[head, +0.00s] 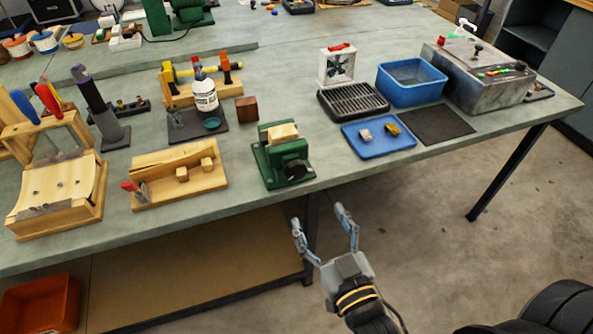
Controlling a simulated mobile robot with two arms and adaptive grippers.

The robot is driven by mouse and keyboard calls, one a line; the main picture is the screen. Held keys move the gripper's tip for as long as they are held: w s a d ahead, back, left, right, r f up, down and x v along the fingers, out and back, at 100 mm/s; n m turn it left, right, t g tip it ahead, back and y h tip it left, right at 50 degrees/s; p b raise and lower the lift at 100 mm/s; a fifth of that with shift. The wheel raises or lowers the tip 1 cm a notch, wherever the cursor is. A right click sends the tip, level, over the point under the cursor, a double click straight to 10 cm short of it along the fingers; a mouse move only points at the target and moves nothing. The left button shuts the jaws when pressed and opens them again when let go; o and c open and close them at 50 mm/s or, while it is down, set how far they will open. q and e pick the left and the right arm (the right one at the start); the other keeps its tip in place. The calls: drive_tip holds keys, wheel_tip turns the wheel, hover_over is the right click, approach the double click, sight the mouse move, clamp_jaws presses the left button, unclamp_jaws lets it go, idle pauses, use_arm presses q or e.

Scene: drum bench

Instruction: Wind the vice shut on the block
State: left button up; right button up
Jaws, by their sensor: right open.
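The green vice (272,163) stands near the front edge of the bench, with a black round knob or handle (296,170) on its front. A light wooden block (283,132) sits at the top of the vice, between its jaws. Whether the jaws touch the block on both sides I cannot tell. My right gripper (320,216) is open and empty. It is below and in front of the bench edge, a little right of the vice and apart from it. My left gripper is not in view.
A blue tray (375,151) with two small pieces lies right of the vice, near a black grate (350,103) and blue bin (410,72). A wooden board (205,185) and dark brown cube (247,108) are to the left. Open floor lies in front at right.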

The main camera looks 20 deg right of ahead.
sight(297, 174)
drive_tip(key=w, duration=0.6)
drive_tip(key=w+p, duration=0.1)
drive_tip(key=w, duration=0.6)
drive_tip(key=shift+w+a+f+p, duration=0.1)
drive_tip(key=shift+a+p, duration=0.1)
drive_tip(key=shift+p, duration=0.1)
drive_tip(key=c, duration=1.2)
drive_tip(key=shift+o, duration=0.2)
drive_tip(key=shift+m+p, duration=0.6)
